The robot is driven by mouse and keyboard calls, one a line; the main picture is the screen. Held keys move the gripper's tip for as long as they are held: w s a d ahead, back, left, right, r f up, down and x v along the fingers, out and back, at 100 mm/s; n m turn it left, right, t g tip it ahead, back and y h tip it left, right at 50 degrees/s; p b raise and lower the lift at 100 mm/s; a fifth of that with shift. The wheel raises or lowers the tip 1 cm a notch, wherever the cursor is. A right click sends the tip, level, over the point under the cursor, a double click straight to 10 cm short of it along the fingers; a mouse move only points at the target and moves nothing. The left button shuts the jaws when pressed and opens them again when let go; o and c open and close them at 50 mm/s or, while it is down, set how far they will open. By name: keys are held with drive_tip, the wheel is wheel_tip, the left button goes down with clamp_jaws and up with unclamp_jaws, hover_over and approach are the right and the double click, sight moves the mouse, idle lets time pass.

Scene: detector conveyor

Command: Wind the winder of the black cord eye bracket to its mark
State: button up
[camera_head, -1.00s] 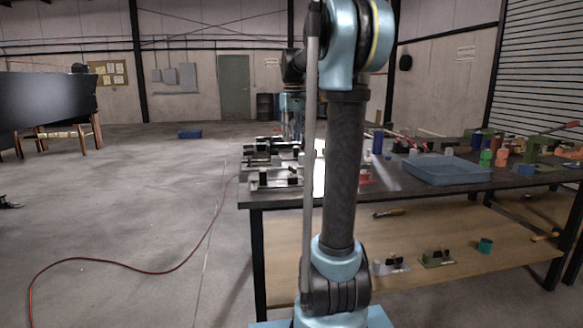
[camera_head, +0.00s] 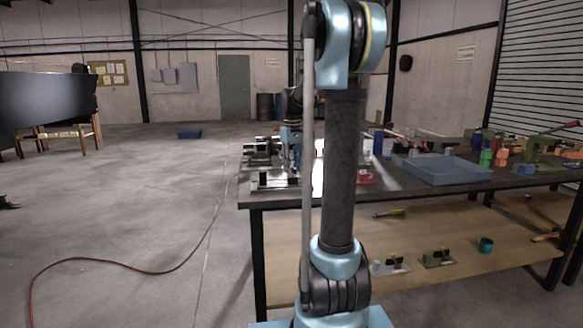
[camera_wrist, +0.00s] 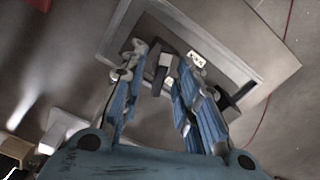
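In the wrist view a grey bracket plate (camera_wrist: 225,40) lies under my gripper (camera_wrist: 163,60). Its upright part, a black and grey piece (camera_wrist: 160,68), stands between my two blue fingers. The fingers are spread, with gaps visible beside this piece. A black part (camera_wrist: 238,95) sticks out to the right of the right finger. A small white label with dark marks (camera_wrist: 196,59) is by the right fingertip. I cannot make out a cord or a winding mark. In the head view my gripper (camera_head: 291,152) is low over the brackets (camera_head: 270,182) at the table's left end, partly hidden by my arm.
The table (camera_head: 400,191) also carries a blue tray (camera_head: 445,172), a blue bottle (camera_head: 378,143), a red item (camera_head: 365,178) and several coloured objects at right. More brackets (camera_head: 437,259) lie on the lower shelf. A red cable (camera_head: 150,271) runs across the open floor at left.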

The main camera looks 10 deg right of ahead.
drive_tip(key=shift+c, duration=0.3)
clamp_jaws()
drive_tip(key=m, duration=0.6)
drive_tip(key=shift+m, duration=0.3)
drive_tip(key=m, duration=0.3)
drive_tip(key=shift+m, duration=2.1)
